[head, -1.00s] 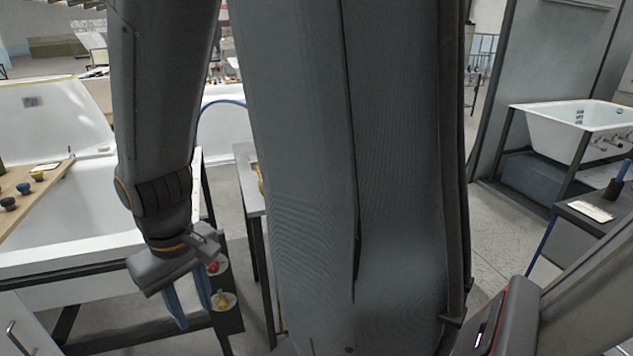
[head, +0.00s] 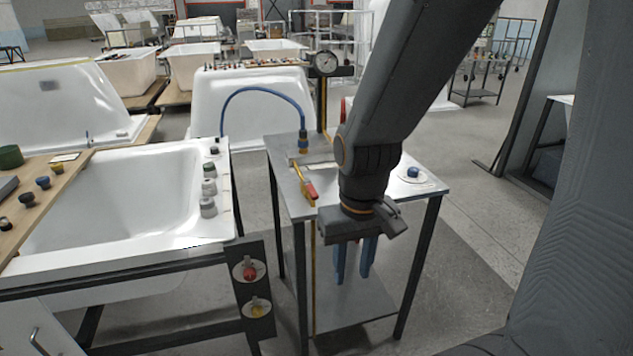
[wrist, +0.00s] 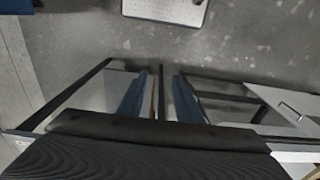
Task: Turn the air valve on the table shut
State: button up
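The metal table (head: 280,158) stands in the middle of the head view. A yellow lever with a red grip (head: 309,190) lies near the table's left front edge and looks like the air valve's handle. My gripper (head: 353,268) hangs in front of the table, pointing down, right of the lever and apart from it. Its two blue fingers are apart with nothing between them. The wrist view also shows my gripper (wrist: 160,98) with a gap between the fingers. My arm hides part of the tabletop.
A blue knob on a white plate (head: 413,173) sits at the table's right. A gauge (head: 326,63) stands behind. A white bathtub (head: 130,195) is at left, with red (head: 249,272) and yellow (head: 257,307) knobs on a dark panel. Floor at right is clear.

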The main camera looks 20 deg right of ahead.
aim_at(311, 191)
jog(key=i, duration=0.85)
jog(key=k, duration=0.95)
jog(key=z, duration=0.8)
jog(key=i, duration=0.85)
jog(key=u, duration=0.85)
